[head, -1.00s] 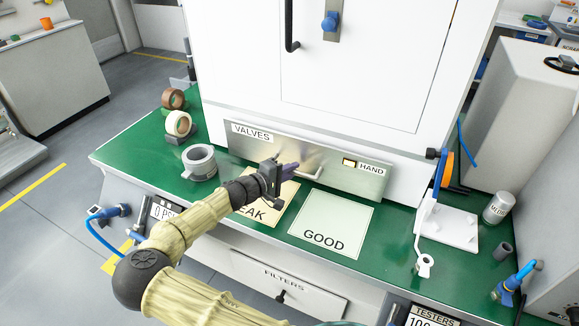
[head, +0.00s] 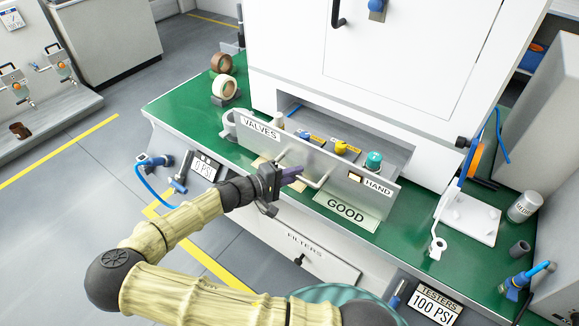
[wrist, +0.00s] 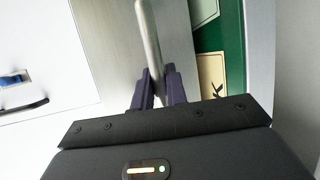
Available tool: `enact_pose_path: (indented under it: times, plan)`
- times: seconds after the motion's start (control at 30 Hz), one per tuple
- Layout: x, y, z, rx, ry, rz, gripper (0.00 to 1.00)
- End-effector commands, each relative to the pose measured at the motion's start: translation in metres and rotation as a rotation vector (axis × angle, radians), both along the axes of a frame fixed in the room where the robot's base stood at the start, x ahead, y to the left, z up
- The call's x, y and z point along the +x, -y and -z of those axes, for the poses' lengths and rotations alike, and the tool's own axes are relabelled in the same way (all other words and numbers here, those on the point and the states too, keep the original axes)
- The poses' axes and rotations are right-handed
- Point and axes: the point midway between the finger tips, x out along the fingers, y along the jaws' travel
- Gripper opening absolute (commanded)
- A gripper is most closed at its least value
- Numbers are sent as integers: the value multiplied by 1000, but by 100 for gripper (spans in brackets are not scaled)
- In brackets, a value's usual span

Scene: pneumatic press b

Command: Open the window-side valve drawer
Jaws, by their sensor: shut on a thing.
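The valve drawer (head: 325,163), labelled VALVES on the left and HAND on the right, stands pulled out from the base of the white press cabinet. Valves with yellow, blue and teal parts show inside it. My gripper (head: 295,172) is at the left part of the drawer's silver bar handle (head: 316,183). In the wrist view the dark fingers (wrist: 157,90) are shut on the handle bar (wrist: 149,40), one on each side. The drawer front hides most of the LEAK sheet and part of the GOOD sheet (head: 346,209).
Tape rolls (head: 223,88) stand at the bench's left end. A white stand with blue and orange parts (head: 468,215) and a metal can (head: 522,207) are on the right. A closed FILTERS drawer (head: 300,247) is below the green bench top.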

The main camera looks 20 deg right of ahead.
Motion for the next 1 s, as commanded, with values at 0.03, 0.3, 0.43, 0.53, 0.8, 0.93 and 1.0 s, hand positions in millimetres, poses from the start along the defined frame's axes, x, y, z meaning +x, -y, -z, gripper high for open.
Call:
enact_pose_path:
  times: [0.03,0.3,0.43,0.53,0.8,0.93,1.0]
  plan:
    - [-2,0,0,-1,-1,6,0]
    - [-4,1,0,-1,0,12,0]
    - [-4,1,0,-1,0,12,0]
    - [-4,1,0,-1,0,11,26]
    - [-4,0,0,-1,0,10,36]
    - [-4,-2,0,0,1,8,36]
    - [-5,-6,-1,0,1,8,36]
